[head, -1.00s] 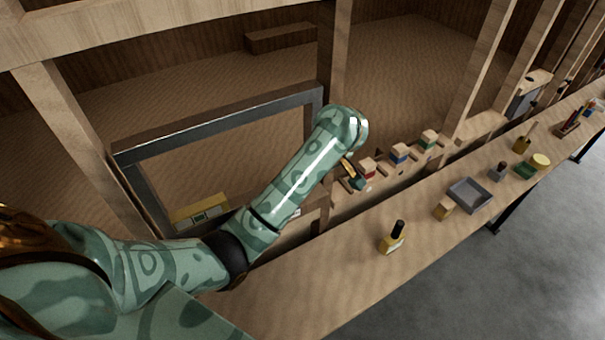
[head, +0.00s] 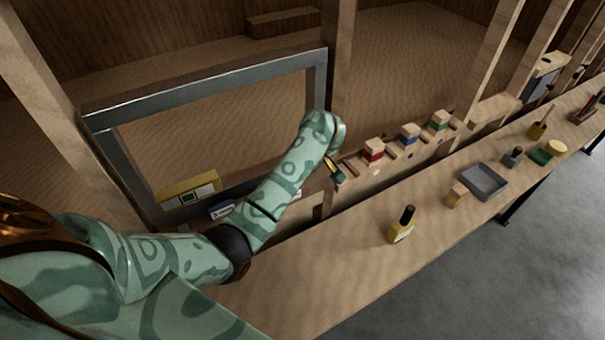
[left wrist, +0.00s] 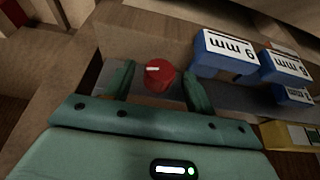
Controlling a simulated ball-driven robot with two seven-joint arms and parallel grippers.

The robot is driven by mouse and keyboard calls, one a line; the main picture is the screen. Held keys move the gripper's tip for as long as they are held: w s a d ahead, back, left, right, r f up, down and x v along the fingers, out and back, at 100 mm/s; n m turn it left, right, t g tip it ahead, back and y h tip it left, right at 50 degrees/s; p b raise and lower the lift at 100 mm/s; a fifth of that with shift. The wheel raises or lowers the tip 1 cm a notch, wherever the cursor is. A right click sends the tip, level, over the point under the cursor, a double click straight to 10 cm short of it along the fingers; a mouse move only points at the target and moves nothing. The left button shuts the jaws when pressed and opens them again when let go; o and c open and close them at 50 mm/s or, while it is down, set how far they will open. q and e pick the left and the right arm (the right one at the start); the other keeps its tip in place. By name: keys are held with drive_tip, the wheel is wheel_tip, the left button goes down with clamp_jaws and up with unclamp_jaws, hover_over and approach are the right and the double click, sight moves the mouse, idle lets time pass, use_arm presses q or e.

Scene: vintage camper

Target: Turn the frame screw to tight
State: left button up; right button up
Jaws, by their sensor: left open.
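The frame screw shows in the left wrist view as a red knob (left wrist: 159,75) with a white pointer line, on a grey metal bar. My left gripper (left wrist: 157,84) is open, with one finger on each side of the knob; I cannot tell if they touch it. In the head view the grey metal frame (head: 205,90) stands upright between wooden posts. My right gripper is out of view.
Blue blocks with mm labels (left wrist: 226,55) sit right of the knob, near a yellow box (head: 188,190). A bench holds a yellow bottle (head: 402,227) and a grey tray (head: 482,182). Coloured blocks (head: 373,150) stand on a ledge behind it. The bench's front is clear.

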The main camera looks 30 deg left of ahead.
use_arm(q)
drive_tip(key=shift+w+a+f, duration=0.2)
drive_tip(key=shift+f, duration=0.15)
drive_tip(key=c, duration=1)
drive_tip(key=shift+o, duration=0.2)
drive_tip(key=shift+r+p, duration=0.25)
drive_tip(key=shift+p, duration=0.2)
drive_tip(key=shift+d+r+g+y+p, duration=0.1)
drive_tip(key=shift+g+y+p, duration=0.2)
drive_tip(key=shift+g+p, duration=0.65)
drive_tip(key=shift+w+m+p, duration=0.1)
drive_tip(key=shift+m+p, duration=0.2)
drive_tip(key=shift+p, duration=0.5)
drive_tip(key=shift+f+g+y, duration=0.25)
drive_tip(key=shift+f+y, duration=0.05)
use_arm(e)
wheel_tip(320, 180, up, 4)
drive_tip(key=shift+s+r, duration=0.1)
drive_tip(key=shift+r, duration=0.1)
use_arm(q)
drive_tip(key=o, duration=1)
drive_tip(key=shift+c, duration=0.2)
